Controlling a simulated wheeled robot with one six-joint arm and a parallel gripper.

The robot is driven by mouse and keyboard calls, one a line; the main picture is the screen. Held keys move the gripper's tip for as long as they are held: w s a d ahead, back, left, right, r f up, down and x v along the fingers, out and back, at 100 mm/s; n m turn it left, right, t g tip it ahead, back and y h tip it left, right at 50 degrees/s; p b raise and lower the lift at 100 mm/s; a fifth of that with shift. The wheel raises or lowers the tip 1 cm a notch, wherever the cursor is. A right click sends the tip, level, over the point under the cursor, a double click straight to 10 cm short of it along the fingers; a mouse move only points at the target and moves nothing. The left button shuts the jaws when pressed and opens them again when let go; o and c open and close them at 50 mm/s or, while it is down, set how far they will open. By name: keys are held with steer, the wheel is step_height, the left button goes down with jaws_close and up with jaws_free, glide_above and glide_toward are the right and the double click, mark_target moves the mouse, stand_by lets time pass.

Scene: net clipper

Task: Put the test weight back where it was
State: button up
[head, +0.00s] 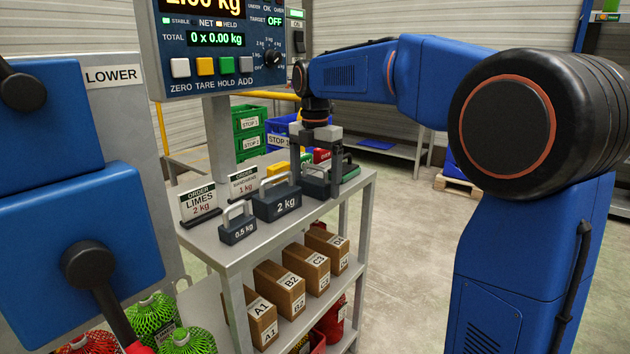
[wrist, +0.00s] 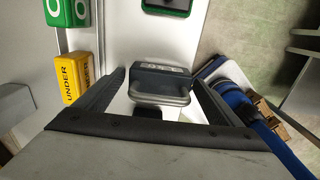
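Three dark grey weights with handles stand in a row on the top shelf of the grey cart. The 0.5 kg weight (head: 238,229) is nearest, then the 2 kg weight (head: 278,204). The third weight (head: 315,186) is farthest, beneath my gripper (head: 320,160), its label not readable. In the wrist view, my gripper (wrist: 159,82) has its fingers apart, one on each side of a weight (wrist: 163,84) with a bar handle. I see small gaps beside it and no clear contact. The scale display (head: 218,40) shows a cropped top reading and a 0 x 0.00 kg total.
Order cards for limes (head: 198,201) and another item (head: 243,184) stand behind the weights. A yellow UNDER block (wrist: 75,78) and a green block (wrist: 66,12) lie to the gripper's left. Boxes (head: 280,288) fill the lower shelf. The cart's right edge is close.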

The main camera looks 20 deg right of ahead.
steer(key=shift+r, duration=0.15)
step_height(320, 180, up, 12)
steer(key=s+d+f+m+t, duration=0.2)
steer(key=s+d+f+m, duration=0.1)
steer(key=s+f+m, duration=0.9)
steer(key=s+d+f+m+t, duration=0.2)
steer(key=s+d+f+m, duration=0.2)
steer(key=s+f+m, duration=0.9)
steer(key=s+f, duration=0.3)
steer(key=s, duration=0.5)
steer(key=shift+s+f+t, duration=0.15)
steer(key=shift+s+t, duration=0.05)
steer(key=shift+t, duration=0.2)
